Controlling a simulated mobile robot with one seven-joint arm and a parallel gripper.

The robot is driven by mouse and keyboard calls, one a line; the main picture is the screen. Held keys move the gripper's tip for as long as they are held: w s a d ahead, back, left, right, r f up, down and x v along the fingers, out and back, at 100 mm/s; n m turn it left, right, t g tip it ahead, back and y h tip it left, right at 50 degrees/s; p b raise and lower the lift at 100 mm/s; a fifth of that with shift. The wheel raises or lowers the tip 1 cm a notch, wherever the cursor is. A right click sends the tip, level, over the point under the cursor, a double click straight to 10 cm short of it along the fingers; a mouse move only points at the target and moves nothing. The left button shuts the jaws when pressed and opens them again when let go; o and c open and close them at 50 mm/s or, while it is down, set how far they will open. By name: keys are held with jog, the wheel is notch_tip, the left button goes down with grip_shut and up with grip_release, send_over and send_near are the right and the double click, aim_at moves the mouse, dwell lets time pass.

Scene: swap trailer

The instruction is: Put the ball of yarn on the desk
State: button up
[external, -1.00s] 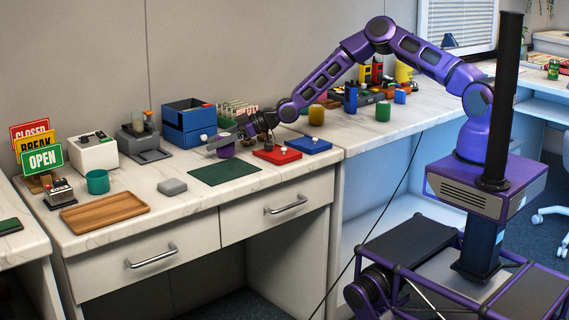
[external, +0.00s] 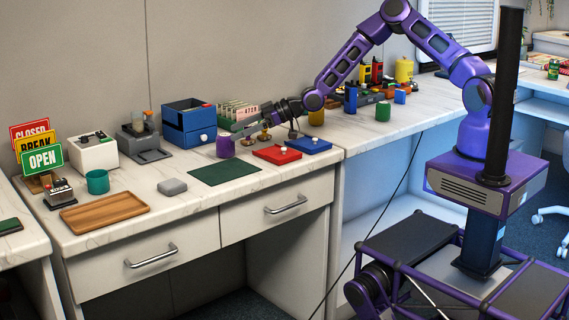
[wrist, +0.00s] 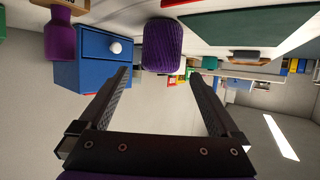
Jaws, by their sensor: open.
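The ball of yarn (external: 225,147) is purple and stands on the pale marble desk top (external: 160,174), in front of the blue drawer box. In the wrist view the ribbed purple yarn (wrist: 163,45) shows at top centre, just beyond the fingertips. My gripper (external: 240,132) is to the right of and slightly above the yarn in the external view. In the wrist view my gripper (wrist: 158,75) is open, with a clear gap between its fingers and nothing held.
The blue drawer box (external: 188,125) is close behind the yarn. A dark green mat (external: 224,171), a red pad (external: 277,154) and a blue pad (external: 308,145) lie nearby. A wooden tray (external: 104,211) is at front left. Bare desk lies around the grey block (external: 172,187).

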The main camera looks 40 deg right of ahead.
jog(key=shift+v, duration=2.2)
